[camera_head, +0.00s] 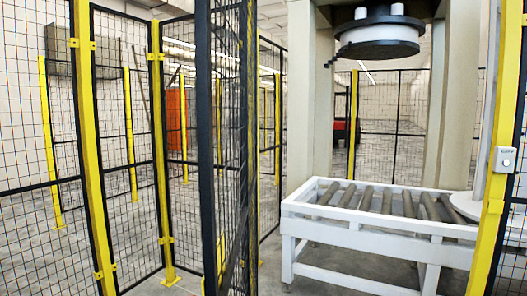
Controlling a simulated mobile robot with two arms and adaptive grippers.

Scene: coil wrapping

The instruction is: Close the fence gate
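The fence gate (205,150) appears to be the black-framed wire-mesh panel left of the middle. It stands open and is seen nearly edge-on, with its near black upright closest to me. A yellow post (492,215) with a small grey box (503,160) stands at the right side of the opening. The gap between the panel and this post is wide. Neither of my grippers is in view.
A white roller conveyor (375,230) stands beyond the opening, under a round black and white machine head (380,35). Fixed mesh fence (125,150) with yellow posts fills the left. A red vehicle (345,125) is far behind. Grey floor shows between gate and conveyor.

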